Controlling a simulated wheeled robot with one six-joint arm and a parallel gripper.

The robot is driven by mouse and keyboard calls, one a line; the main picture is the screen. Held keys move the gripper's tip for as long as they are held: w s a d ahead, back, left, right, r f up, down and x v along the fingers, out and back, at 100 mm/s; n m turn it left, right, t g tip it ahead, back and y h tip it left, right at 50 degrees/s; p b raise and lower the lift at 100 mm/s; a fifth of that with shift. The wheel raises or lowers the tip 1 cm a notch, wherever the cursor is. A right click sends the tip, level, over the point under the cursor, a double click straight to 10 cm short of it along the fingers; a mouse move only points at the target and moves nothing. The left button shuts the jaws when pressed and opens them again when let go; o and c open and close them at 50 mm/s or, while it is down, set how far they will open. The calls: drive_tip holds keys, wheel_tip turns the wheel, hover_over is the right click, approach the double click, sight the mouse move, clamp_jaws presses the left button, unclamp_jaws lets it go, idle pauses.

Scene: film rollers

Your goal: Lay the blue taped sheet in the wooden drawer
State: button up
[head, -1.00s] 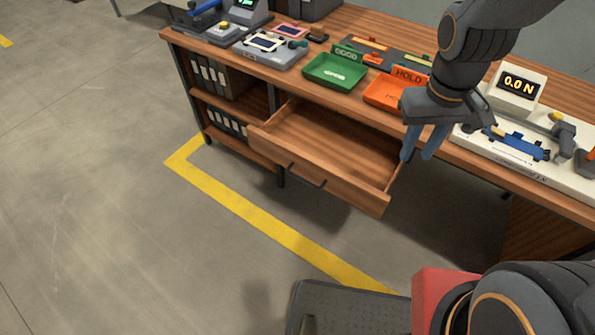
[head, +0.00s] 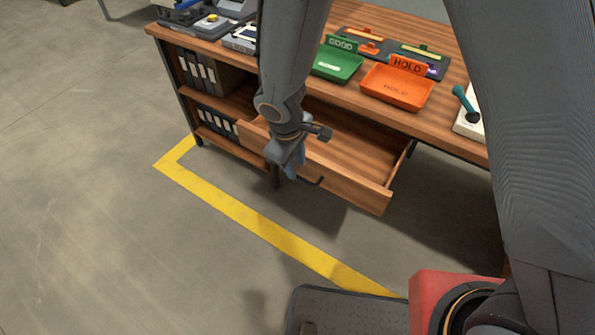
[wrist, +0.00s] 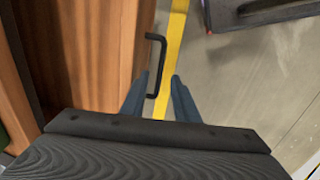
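The wooden drawer (head: 365,192) is pulled out below the desk top, and the part of its inside I can see is empty. Its dark handle (head: 312,180) is on the front face and shows in the wrist view (wrist: 163,60). My gripper (head: 290,168) is at the drawer's front near the handle, pointing down. In the wrist view its blue fingers (wrist: 159,78) are apart, with the handle bar between them in the picture; I cannot tell whether they touch it. I cannot make out a blue taped sheet; my arm covers part of the desk top.
A green tray (head: 337,65) and an orange HOLD tray (head: 397,88) stand on the desk above the drawer. A dark mat (head: 385,50) lies behind them. Binders (head: 200,72) fill the left shelves. Floor before the drawer is clear, with a yellow line (head: 265,230).

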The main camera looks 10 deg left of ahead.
sight(298, 176)
drive_tip(key=shift+w+d+f, duration=0.1)
drive_tip(key=shift+w+f, duration=0.1)
drive_tip(key=shift+f, duration=0.75)
drive_tip(key=shift+w+d+f, duration=0.1)
drive_tip(key=shift+w+f, duration=0.05)
drive_tip(key=shift+f, duration=0.8)
clamp_jaws()
